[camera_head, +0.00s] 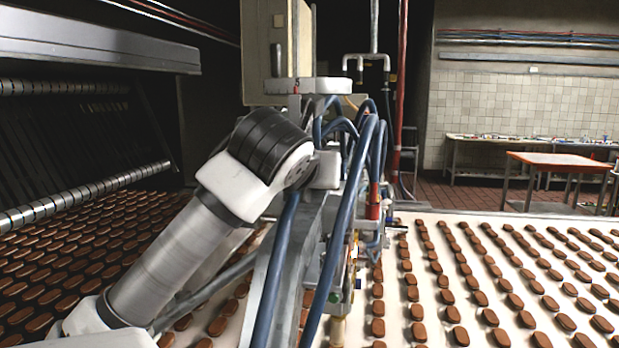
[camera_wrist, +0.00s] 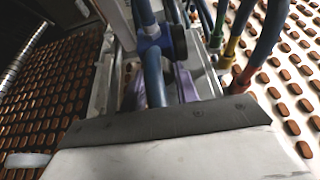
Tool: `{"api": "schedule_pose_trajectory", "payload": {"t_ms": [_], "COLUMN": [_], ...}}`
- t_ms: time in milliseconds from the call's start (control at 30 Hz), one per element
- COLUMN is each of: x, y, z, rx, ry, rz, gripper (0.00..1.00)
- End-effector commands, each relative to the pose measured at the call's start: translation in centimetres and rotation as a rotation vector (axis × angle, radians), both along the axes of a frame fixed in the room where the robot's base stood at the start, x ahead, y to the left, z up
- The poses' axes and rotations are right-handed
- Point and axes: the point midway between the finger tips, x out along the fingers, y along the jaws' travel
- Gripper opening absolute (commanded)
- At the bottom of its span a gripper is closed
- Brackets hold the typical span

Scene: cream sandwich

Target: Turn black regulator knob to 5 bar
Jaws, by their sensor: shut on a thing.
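In the wrist view, the black regulator knob (camera_wrist: 180,42) is a dark round piece beside a blue fitting among hoses. My gripper (camera_wrist: 166,80) reaches in from the bottom of that view, with its dark plate and pale housing in front. Its fingers are shut on the knob. A thick blue hose runs down between the camera and the fingers, so the contact is partly hidden. No scale or pressure reading can be made out. In the head view, my arm and the blue hoses cover the knob and the fingers.
Blue hoses (camera_head: 344,215) arch close around my wrist over the metal machine frame. A conveyor (camera_head: 465,222) with rows of brown biscuits lies to the right, with more biscuits at left. A red-topped table (camera_head: 560,161) stands at the back right.

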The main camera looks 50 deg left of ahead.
Motion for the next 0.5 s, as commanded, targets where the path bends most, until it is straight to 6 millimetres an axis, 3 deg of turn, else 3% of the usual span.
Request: {"api": "schedule_pose_trajectory", "payload": {"t_ms": [233,500], "x": [0.07,0.15], "y": [-0.05,-0.18], "z": [-0.44,-0.57], "rx": [0.043,0.224], "ry": [0.034,0.184], "rz": [0.0,0.002], "gripper": [0.08,0.08]}}
